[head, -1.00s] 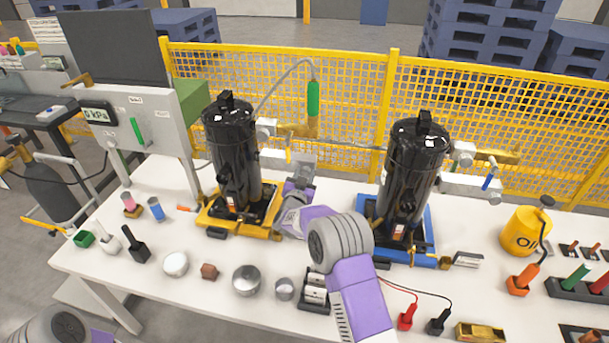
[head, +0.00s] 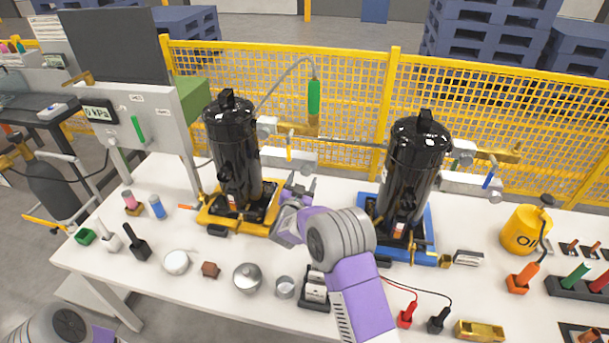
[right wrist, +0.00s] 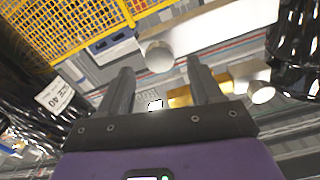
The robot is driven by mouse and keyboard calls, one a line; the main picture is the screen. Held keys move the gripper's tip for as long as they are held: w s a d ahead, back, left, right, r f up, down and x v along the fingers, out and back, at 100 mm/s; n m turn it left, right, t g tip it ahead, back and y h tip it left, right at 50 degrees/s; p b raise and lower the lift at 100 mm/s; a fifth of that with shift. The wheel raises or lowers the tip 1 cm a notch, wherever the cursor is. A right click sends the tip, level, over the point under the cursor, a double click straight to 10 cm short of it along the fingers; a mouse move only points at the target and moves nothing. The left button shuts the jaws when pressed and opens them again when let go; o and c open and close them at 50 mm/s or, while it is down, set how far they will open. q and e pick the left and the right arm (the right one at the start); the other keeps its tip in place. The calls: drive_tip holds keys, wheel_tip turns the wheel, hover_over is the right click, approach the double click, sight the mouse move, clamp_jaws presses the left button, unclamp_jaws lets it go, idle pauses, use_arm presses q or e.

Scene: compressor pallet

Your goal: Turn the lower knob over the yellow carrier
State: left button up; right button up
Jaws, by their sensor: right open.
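The yellow carrier (head: 208,219) holds a black compressor (head: 236,150) upright on the table's left half. Pale fittings stick out from the compressor's right side: an upper round knob (head: 266,127) beside a brass valve, and a lower knob (head: 267,154) at a light grey block (head: 291,160). My right gripper (head: 299,184) is open and empty, below and right of the block, apart from it. In the right wrist view its fingers (right wrist: 157,85) are spread, with a pale round knob (right wrist: 156,56) beyond them; which knob this is, I cannot tell. My left gripper is out of view.
A second black compressor stands in a blue carrier (head: 431,246) to the right of my right arm. Jars, blocks and a socket box (head: 315,290) line the table's front. A yellow mesh fence (head: 350,95) runs behind.

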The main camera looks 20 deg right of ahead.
drive_tip(key=v, duration=0.3)
drive_tip(key=shift+s+a, duration=0.15)
drive_tip(key=shift+s, duration=0.05)
idle(0.3)
